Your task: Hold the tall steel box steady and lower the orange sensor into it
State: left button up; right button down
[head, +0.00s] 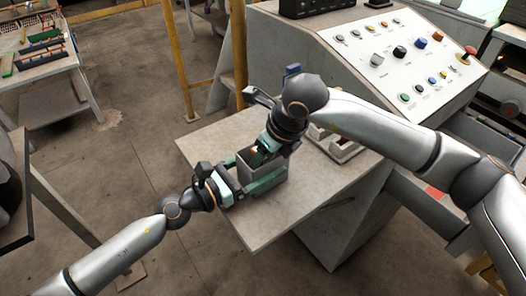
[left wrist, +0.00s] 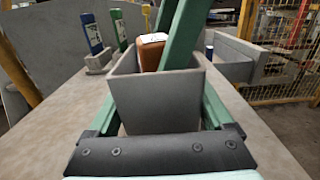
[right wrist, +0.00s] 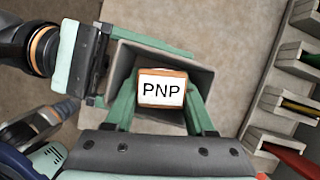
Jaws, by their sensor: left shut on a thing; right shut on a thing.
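The grey steel box (head: 251,160) stands open-topped on the table. My left gripper (head: 262,183) is shut on it, with green fingers along two opposite sides; the left wrist view shows the box's near wall (left wrist: 170,100) between them. The orange sensor (left wrist: 150,52), with a white "PNP" label (right wrist: 162,89), is held between the green fingers of my right gripper (right wrist: 161,100). It is at the box's mouth, its top above the near rim in the left wrist view. Its lower part is hidden by the box wall, so I cannot see how deep it reaches.
A pale compartment rack (right wrist: 291,83) with coloured pieces stands beside the box. A sloped control panel (head: 400,55) with buttons rises behind the table (head: 285,215). Blue (left wrist: 92,35) and green (left wrist: 118,28) pieces stand beyond the box. The table's front is clear.

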jog(key=shift+f, duration=0.3)
jog(key=shift+c, duration=0.8)
grip_release()
jog(key=shift+d, duration=0.15)
jog(key=shift+w, duration=0.1)
pick_arm(q)
jog(key=shift+f, duration=0.1)
pick_arm(e)
notch_tip(320, 180, up, 5)
jog(key=shift+r, duration=3.55)
